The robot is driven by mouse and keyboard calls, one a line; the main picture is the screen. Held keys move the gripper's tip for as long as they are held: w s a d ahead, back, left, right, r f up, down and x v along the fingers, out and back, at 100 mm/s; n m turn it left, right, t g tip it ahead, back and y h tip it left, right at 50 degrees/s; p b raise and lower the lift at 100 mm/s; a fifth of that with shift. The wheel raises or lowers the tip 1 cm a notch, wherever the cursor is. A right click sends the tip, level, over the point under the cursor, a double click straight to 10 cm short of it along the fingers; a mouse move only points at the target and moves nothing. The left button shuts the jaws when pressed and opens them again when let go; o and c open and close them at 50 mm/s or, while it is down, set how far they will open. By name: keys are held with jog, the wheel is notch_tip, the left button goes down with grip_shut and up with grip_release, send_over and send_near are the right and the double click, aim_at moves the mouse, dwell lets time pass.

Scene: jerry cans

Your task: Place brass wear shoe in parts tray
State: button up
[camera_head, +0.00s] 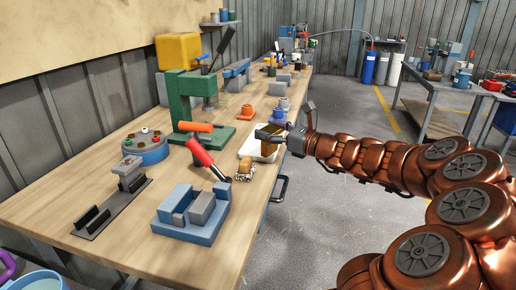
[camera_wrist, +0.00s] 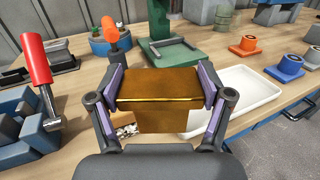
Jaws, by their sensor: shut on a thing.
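The brass wear shoe (camera_wrist: 158,97) is a golden-brown block held between the purple-padded fingers of my gripper (camera_wrist: 160,88) in the wrist view. My gripper (camera_head: 276,133) is shut on it, and the block also shows in the head view (camera_head: 268,130), small and partly covered by the fingers. The parts tray (camera_wrist: 257,90) is a shallow white tray on the bench. It lies behind and to the right of the block in the wrist view, its left part hidden by the block and finger. In the head view the tray (camera_head: 257,155) sits just below my gripper near the bench edge.
A red-handled tool (camera_head: 203,155) and a blue fixture (camera_head: 192,212) stand nearer on the wooden bench (camera_head: 120,240). A green press (camera_head: 188,105) stands behind. Orange (camera_wrist: 247,44) and blue flanged parts (camera_wrist: 291,64) sit beyond the tray. A small brown-and-white item (camera_head: 246,168) lies beside the tray.

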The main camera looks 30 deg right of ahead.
jog(key=shift+w+d+f+b, duration=0.1)
jog(key=shift+w+d+f, duration=1)
jog(key=shift+w, duration=1.25)
jog(key=shift+w+d+f+b, duration=0.1)
jog(key=shift+w+d+f, duration=0.45)
jog(key=shift+w+d, duration=1.4)
jog(key=shift+w+d+f+b, duration=0.1)
jog(key=shift+w+d+f, duration=0.8)
jog(key=shift+w, duration=1.85)
jog(key=o, duration=1.2)
jog(key=shift+f, duration=0.1)
jog(key=shift+o, duration=0.2)
jog(key=shift+s+d, duration=0.1)
jog(key=v, duration=1.1)
jog(key=shift+s+p, duration=0.3)
jog(key=shift+s, duration=0.1)
